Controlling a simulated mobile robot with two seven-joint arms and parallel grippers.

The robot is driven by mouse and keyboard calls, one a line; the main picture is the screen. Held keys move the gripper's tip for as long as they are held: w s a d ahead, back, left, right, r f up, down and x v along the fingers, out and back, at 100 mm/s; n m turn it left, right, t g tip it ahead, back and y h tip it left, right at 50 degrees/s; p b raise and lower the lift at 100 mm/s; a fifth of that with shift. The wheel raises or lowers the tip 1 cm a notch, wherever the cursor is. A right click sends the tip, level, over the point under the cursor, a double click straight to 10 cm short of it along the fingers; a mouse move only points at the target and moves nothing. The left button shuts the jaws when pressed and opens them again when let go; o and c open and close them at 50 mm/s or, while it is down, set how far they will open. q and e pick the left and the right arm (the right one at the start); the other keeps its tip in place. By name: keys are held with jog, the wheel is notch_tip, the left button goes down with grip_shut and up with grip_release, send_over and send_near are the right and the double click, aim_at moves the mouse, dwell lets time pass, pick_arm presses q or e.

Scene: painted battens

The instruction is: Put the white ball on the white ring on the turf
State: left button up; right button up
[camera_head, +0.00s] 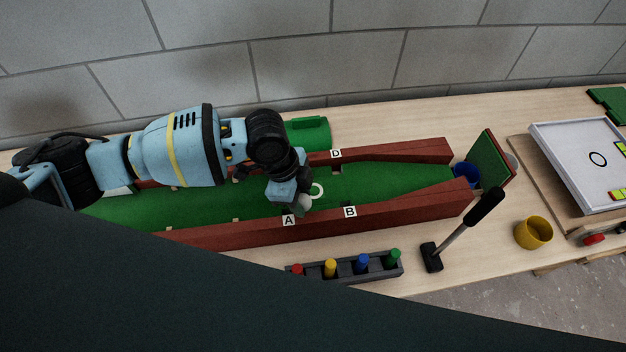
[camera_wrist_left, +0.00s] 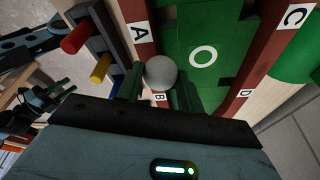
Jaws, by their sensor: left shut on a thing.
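The white ball (camera_wrist_left: 160,72) sits between the fingertips of my left gripper (camera_wrist_left: 161,85), which is shut on it. In the head view the left gripper (camera_head: 301,203) is low over the green turf (camera_head: 385,184), near the letter A on the red batten, and the ball is mostly hidden there. The white ring (camera_head: 318,191) lies on the turf just right of the gripper. In the left wrist view the ring (camera_wrist_left: 203,55) is whole and empty, to the right of the ball and apart from it in the picture.
Red battens (camera_head: 412,213) marked with letters wall the turf on both long sides. A peg rack (camera_head: 345,268) stands in front. A mallet (camera_head: 462,230), a blue cup (camera_head: 464,174) and a yellow cup (camera_head: 533,233) are to the right. The turf right of the ring is clear.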

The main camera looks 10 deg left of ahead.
pick_arm(q)
jog(key=w, duration=0.7)
jog(key=shift+w+d+f+b, duration=0.15)
jog(key=shift+d+f+b, duration=0.15)
jog(key=shift+d+b, duration=0.1)
jog(key=shift+f, duration=1.8)
jog(key=shift+f, duration=0.1)
jog(key=o, duration=1)
jog(key=v, duration=1.2)
jog(key=shift+p, duration=0.35)
